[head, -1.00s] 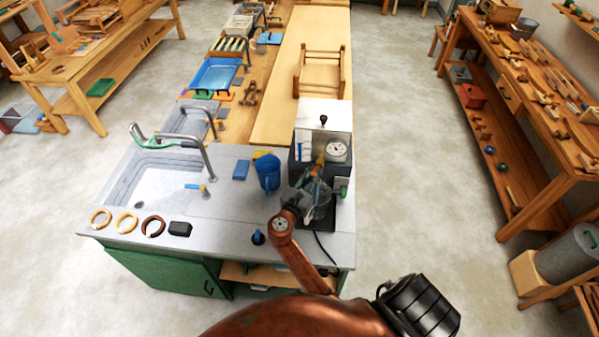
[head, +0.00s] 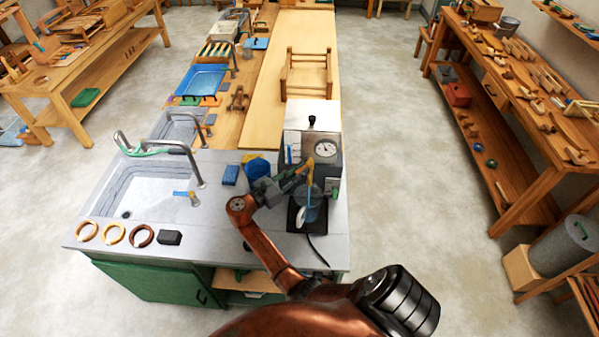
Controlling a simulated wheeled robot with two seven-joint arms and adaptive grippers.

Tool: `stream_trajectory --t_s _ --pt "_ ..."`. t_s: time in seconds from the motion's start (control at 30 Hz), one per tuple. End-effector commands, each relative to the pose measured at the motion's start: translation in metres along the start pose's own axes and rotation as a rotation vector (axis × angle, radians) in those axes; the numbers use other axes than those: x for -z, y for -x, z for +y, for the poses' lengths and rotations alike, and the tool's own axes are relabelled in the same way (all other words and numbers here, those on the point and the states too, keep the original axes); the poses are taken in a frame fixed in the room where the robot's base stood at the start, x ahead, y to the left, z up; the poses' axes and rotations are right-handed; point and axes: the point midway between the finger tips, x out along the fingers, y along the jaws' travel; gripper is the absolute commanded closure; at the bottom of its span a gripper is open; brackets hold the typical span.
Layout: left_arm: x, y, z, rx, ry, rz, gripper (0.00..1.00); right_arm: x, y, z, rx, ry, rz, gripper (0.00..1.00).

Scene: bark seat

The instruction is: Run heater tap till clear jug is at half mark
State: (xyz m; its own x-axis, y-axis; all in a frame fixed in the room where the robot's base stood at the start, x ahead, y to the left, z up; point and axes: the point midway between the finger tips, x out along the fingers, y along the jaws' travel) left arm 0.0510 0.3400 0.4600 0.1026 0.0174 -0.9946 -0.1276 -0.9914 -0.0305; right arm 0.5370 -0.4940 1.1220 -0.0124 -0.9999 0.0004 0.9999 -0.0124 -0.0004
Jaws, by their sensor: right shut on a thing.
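The heater (head: 314,118) is a pale metal box with a round dial, at the right end of the sink counter. Its tap has an orange-yellow lever (head: 310,170) on the front. My right gripper (head: 303,173) reaches in from the left and is shut on the tap lever. The clear jug (head: 316,208) stands on the dark base below the tap, with a bluish tint inside. Its half mark and exact water level are too small to read. My left gripper is not in view.
A blue jug (head: 257,166) stands behind my right arm, partly hidden. A blue sponge-like block (head: 230,175) lies beside the sink (head: 140,190). Several rings and a dark block (head: 170,238) line the front edge. A cable runs down the counter front.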

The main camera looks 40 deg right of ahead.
Motion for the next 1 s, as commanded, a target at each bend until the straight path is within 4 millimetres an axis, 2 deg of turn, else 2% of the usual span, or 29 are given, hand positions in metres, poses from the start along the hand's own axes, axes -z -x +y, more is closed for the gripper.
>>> stream_trajectory --t_s 0.23,0.27,0.5,0.8,0.93,1.0 --pt "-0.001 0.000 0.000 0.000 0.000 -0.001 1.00 0.000 -0.001 0.000 0.001 0.001 0.000 1.00" --pt "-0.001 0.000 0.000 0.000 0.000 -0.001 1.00 0.000 -0.001 0.000 0.001 0.001 0.000 0.82" --pt "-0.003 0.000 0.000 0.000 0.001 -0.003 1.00 0.000 0.000 0.000 0.000 0.000 0.000 0.67" --pt "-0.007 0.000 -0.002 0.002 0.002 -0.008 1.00 0.000 0.002 0.000 -0.001 0.000 0.001 0.67" --pt "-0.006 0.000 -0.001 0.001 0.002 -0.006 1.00 0.000 0.015 0.000 -0.002 0.000 0.002 0.67" --pt "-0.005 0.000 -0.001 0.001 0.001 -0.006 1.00 0.000 0.028 0.001 -0.004 0.000 0.003 0.67"
